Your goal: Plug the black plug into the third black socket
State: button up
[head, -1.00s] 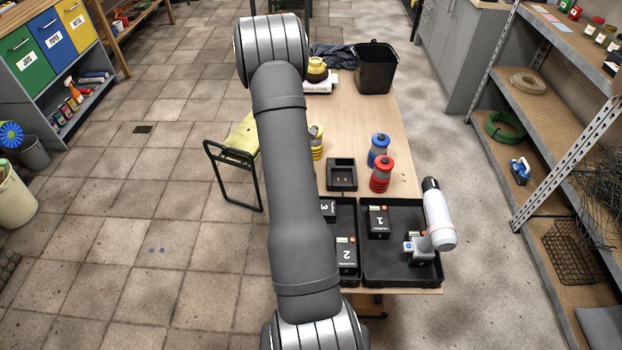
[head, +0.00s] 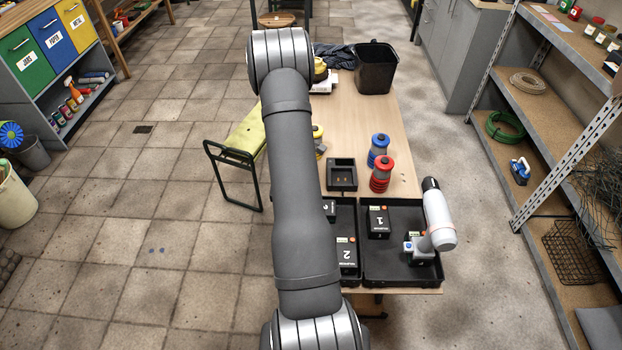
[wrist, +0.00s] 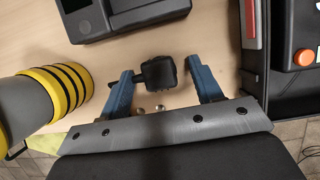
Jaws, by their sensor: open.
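A small black block (wrist: 163,72), which looks like the black plug, lies on the light wooden table in the wrist view. A short black stub points left from it, and two small shiny metal dots show just below it. My gripper (wrist: 160,75) has its blue fingers apart, one on each side of the block. A gap shows at the right finger; the stub reaches close to the left finger, and I cannot tell if they touch. In the head view my arm hides the gripper and the block. I cannot make out a row of black sockets in either view.
A yellow-and-black ringed cylinder (wrist: 62,85) stands close left of my gripper. A black charger (head: 342,174) lies beyond it. A red ringed cylinder (head: 381,174) and a blue one (head: 378,150) stand nearby.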

jog(key=shift+c, duration=0.5)
jog(key=c, duration=0.9)
jog(key=shift+r, duration=0.15)
jog(key=shift+r, duration=0.25)
notch_tip(320, 180, up, 4)
jog(key=shift+f, duration=0.1)
jog(key=s+d+r, duration=0.1)
jog(key=d+r, duration=0.1)
jog(key=d, duration=0.1)
jog(key=s+d+r, duration=0.2)
jog(key=d, duration=0.2)
jog(key=s+d+r, duration=0.2)
jog(key=d, duration=0.1)
jog(key=shift+s+d+r, duration=0.2)
jog(key=shift+s+r, duration=0.05)
